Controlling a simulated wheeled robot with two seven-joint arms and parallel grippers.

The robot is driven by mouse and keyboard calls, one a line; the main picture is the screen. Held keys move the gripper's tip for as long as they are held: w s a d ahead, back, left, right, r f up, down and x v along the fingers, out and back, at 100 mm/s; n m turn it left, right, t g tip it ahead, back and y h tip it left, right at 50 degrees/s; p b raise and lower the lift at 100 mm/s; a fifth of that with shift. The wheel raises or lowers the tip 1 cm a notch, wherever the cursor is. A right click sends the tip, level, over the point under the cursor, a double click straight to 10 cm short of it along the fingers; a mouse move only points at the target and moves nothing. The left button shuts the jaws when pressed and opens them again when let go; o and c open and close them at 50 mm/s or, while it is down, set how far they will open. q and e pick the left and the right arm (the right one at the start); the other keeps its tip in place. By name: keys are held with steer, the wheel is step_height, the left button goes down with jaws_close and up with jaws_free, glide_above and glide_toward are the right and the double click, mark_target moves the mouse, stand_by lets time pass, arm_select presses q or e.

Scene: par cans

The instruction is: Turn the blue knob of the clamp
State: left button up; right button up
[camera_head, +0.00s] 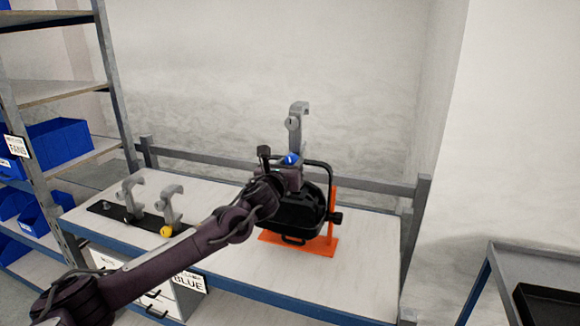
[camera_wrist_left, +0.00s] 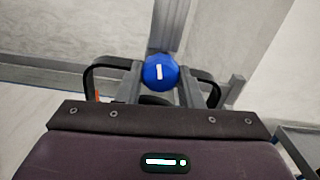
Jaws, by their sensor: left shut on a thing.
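The blue knob (camera_head: 291,159) is on the grey clamp (camera_head: 298,118), which stands upright above a black par can (camera_head: 292,212) on an orange stand (camera_head: 330,236). In the left wrist view the knob (camera_wrist_left: 160,72) is round with a white mark, slightly tilted. My left gripper (camera_head: 280,170) is at the knob; in the wrist view its two fingers (camera_wrist_left: 160,84) stand on either side of the knob, shut on it. The gripper and wrist hide part of the par can and clamp base. My right gripper is not in view.
Two grey clamps (camera_head: 171,205) stand on a black strip at the table's left, one with a yellow knob (camera_head: 166,231). A shelf with blue bins (camera_head: 58,141) is at left. A rail (camera_head: 215,163) runs behind the table (camera_head: 366,262). A grey cart (camera_head: 535,262) is at right.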

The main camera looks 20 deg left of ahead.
arm_select(q)
steer(key=n+b, duration=0.2)
steer(key=n, duration=0.2)
steer(key=shift+f, duration=0.15)
steer(key=n+b, duration=0.1)
steer(key=n, duration=1)
steer(key=shift+d+r+b, duration=0.15)
steer(key=shift+r+b, duration=0.05)
steer(key=shift+b, duration=0.2)
steer(key=n, duration=0.5)
steer(key=shift+r+n+p, duration=0.1)
steer(key=shift+n+p, duration=0.2)
steer(key=shift+p, duration=0.05)
steer(key=o, duration=1)
